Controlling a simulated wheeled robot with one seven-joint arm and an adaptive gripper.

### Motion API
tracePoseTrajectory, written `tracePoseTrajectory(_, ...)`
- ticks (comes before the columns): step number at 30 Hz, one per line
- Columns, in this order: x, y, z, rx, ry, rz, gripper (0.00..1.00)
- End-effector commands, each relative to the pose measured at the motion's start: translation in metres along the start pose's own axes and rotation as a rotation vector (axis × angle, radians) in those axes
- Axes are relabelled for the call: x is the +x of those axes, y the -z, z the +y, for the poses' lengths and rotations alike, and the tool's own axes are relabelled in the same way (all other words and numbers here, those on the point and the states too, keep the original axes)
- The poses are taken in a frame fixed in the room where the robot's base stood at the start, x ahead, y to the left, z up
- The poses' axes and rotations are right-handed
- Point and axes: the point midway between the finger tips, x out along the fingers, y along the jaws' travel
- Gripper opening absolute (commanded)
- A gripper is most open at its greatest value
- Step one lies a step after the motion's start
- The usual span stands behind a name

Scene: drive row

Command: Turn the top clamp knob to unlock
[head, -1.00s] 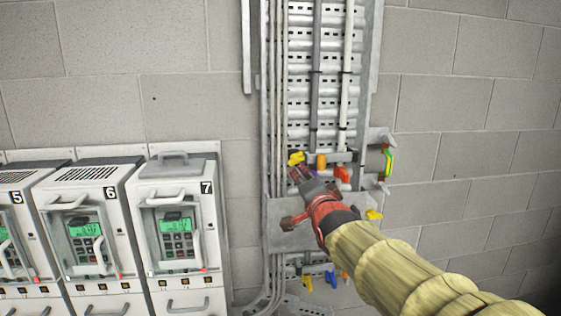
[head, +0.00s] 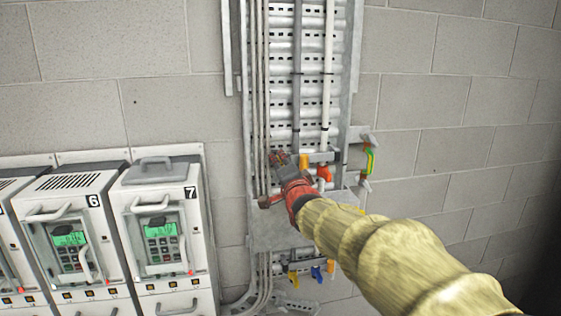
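A row of clamp knobs crosses the cable ladder in the head view. An orange knob (head: 304,161) and a red-orange knob (head: 324,173) show just right of my gripper (head: 279,160). A yellow knob at the left end of this row is hidden behind my gripper. My gripper reaches in from the lower right, with its fingers at the left end of the row. The fingers are small and dark against the clamps. I cannot tell whether they are open or shut, or whether they touch a knob.
Yellow and blue clamp parts (head: 316,272) hang lower on the ladder. A grey plate (head: 275,236) crosses below my gripper. A green-and-yellow cable (head: 370,161) is at the right. Drive cabinets, including number 7 (head: 165,235), stand at left. The wall at right is bare.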

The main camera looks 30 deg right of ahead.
Motion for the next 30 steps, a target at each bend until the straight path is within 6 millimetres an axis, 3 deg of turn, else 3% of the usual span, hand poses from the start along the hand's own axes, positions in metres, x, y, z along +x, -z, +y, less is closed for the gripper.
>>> tracePoseTrajectory(9, 0.0025, 0.0000, 0.0001, 0.000, 0.000, 0.000, 0.28)
tracePoseTrajectory(24, 0.0024, 0.0000, 0.0002, 0.000, 0.000, 0.000, 0.00)
tracePoseTrajectory(30, 0.0024, -0.0001, 0.0002, 0.000, 0.000, 0.000, 0.00)
